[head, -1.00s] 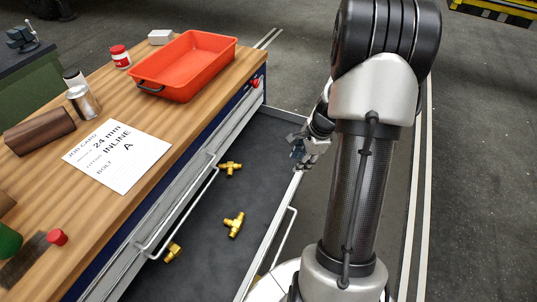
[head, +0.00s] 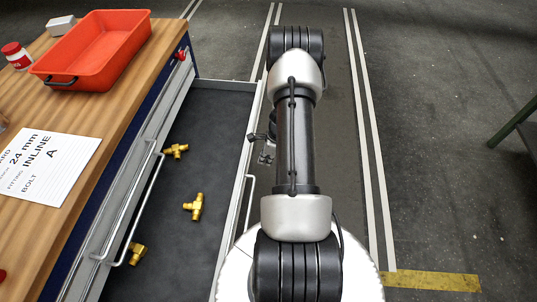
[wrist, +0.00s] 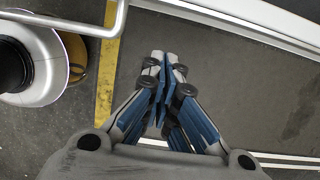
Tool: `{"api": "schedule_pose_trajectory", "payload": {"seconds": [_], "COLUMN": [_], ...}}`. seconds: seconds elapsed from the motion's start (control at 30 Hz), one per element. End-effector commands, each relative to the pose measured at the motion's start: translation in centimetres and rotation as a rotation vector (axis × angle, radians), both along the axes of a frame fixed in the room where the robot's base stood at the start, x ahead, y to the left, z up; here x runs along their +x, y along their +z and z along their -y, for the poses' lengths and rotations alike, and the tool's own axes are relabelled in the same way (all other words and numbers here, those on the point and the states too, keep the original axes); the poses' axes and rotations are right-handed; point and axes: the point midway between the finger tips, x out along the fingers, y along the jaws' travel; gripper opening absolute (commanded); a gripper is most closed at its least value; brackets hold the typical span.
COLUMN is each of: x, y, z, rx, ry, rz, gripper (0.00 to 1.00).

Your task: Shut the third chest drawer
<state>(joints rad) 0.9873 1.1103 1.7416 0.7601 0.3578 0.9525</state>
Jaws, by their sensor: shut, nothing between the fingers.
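One chest drawer (head: 225,130) stands pulled out from under the wooden-topped bench. Its dark floor holds brass fittings. Its pale front edge has a bar handle (head: 250,205) on the outer side. My gripper (head: 266,152) is just outside that front edge, on the side away from the chest, partly hidden by my arm. In the wrist view my gripper (wrist: 163,65) is shut and empty, its blue-sided fingers together over the grey floor. A bar handle (wrist: 110,28) crosses the upper left there. I cannot tell whether the gripper touches the drawer front.
Brass fittings (head: 194,207) lie spread in the drawer. A closed drawer's handle (head: 140,215) shows on the chest front above it. An orange tray (head: 95,50) and a job card (head: 45,165) lie on the bench top (head: 95,125). The floor right of my arm is open.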

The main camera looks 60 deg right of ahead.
Motion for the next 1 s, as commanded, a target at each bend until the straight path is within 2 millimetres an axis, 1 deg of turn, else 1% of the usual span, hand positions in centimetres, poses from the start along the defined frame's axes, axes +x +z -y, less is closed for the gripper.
{"api": "schedule_pose_trajectory", "payload": {"seconds": [0.03, 0.1, 0.2, 0.3, 0.43, 0.8, 0.87, 1.0], "x": [0.4, 1.7, 2.7, 3.3, 3.7, 3.8, 4.0, 5.0], "y": [-1.0, -0.6, -0.5, -0.4, -0.4, -0.3, -0.3, -0.2], "z": [-0.2, -0.8, -1.4, -1.7, -1.9, -1.9, -1.9, -1.9], "rx": [-0.001, -0.003, -0.003, -0.002, -0.001, -0.001, -0.001, -0.002], "ry": [0.001, 0.005, 0.003, 0.003, 0.002, 0.002, 0.002, 0.004], "rz": [0.001, 0.002, 0.001, 0.001, 0.001, 0.001, 0.001, 0.001], "gripper": [0.00, 0.00, 0.00, 0.00, 0.00, 0.00, 0.00, 0.00]}}
